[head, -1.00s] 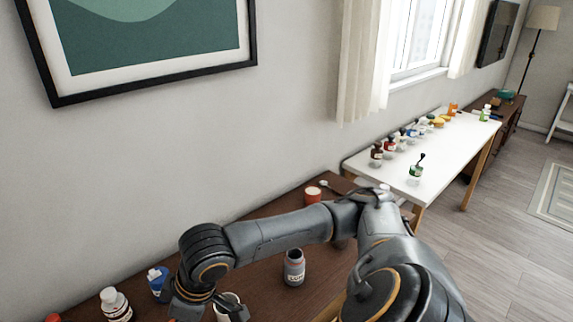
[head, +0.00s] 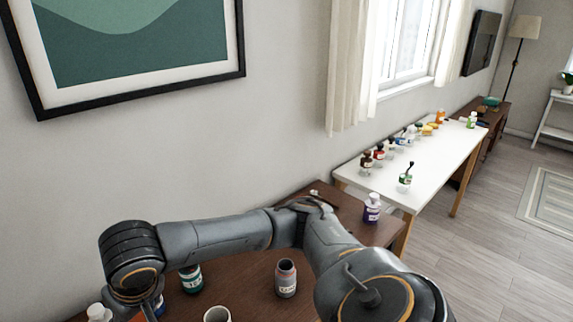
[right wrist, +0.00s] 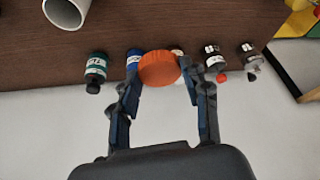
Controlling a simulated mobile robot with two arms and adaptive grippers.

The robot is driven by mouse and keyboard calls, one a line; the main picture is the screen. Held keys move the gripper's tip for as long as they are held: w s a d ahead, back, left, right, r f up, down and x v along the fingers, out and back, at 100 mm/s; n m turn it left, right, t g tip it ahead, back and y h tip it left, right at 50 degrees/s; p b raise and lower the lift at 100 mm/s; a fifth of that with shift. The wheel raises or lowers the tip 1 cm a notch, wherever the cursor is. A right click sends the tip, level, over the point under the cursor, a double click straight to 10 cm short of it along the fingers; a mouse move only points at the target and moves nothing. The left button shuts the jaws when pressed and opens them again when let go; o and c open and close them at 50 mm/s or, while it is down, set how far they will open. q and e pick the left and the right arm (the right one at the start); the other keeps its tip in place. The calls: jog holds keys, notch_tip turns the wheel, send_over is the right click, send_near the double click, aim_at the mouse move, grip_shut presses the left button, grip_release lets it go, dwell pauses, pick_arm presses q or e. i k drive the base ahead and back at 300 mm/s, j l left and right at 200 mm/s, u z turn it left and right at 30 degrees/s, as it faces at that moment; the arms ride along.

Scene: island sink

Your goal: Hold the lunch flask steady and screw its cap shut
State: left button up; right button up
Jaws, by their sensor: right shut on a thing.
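My right gripper (right wrist: 160,84) is shut on an orange round cap (right wrist: 158,68), seen in the right wrist view between its two fingers. In the head view the arm bends down at the lower left and hides most of the gripper. A grey labelled jar with an open, reddish mouth (head: 286,282) stands upright on the brown table. An open white cup-like vessel (head: 217,314) stands at the bottom edge; it also shows in the right wrist view (right wrist: 66,12). I cannot tell which of these two is the flask. My left gripper is not in view.
Several bottles line the wall side: a teal one (head: 191,280), a blue one (right wrist: 133,60), a white-capped one (head: 98,312) and a dark one (right wrist: 250,60). A purple bottle (head: 371,208) stands near the table's right end. A white table (head: 425,165) with small bottles stands beyond.

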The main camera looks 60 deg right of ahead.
aim_at(286, 278)
jog(key=k+l, duration=0.1)
jog(key=l, duration=1)
jog(key=k+l, duration=0.15)
jog(key=l, duration=0.35)
jog(key=k+l, duration=0.1)
jog(key=l, duration=0.45)
jog(key=k+l, duration=0.1)
jog(key=l, duration=0.45)
jog(key=i+u, duration=0.05)
